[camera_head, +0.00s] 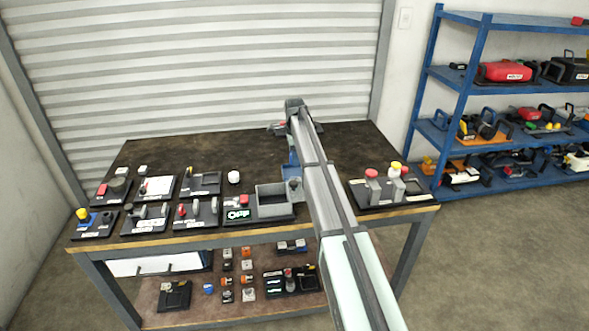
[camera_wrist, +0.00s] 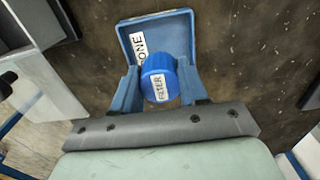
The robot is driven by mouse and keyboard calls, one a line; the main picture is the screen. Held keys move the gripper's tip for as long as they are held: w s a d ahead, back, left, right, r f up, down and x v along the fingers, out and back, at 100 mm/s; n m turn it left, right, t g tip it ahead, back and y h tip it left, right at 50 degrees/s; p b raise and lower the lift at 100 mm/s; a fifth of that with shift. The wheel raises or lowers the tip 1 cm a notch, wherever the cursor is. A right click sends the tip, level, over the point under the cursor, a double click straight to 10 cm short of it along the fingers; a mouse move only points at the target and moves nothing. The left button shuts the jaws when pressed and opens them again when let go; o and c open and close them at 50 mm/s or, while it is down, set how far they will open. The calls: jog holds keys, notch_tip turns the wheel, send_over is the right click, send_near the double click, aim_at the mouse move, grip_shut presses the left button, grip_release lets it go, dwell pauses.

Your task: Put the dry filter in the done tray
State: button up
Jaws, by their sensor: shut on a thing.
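The filter (camera_wrist: 158,76) is a blue cylinder with a white FILTER label in the wrist view. My gripper (camera_wrist: 158,70) is shut on it, one blue finger on each side. The done tray (camera_wrist: 176,22) is a shallow blue tray with a white label of which "ONE" shows. The filter covers part of the tray in that view; I cannot tell whether it touches the tray floor. In the head view my arm hides the filter, and only a bit of blue (camera_head: 293,160) shows beside it.
The dark workbench (camera_head: 245,155) is clear at the back. A grey open box (camera_head: 275,207) with an OFF display stands at the front, near my arm. Several small stations line the left side. A base with red and yellow knobs (camera_head: 385,190) is at the right.

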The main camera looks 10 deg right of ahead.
aim_at(295, 174)
jog(key=shift+f, duration=2.75)
jog(key=shift+f, duration=0.15)
jog(key=o, duration=1.1)
notch_tip(295, 174, up, 12)
jog(key=shift+r, duration=0.2)
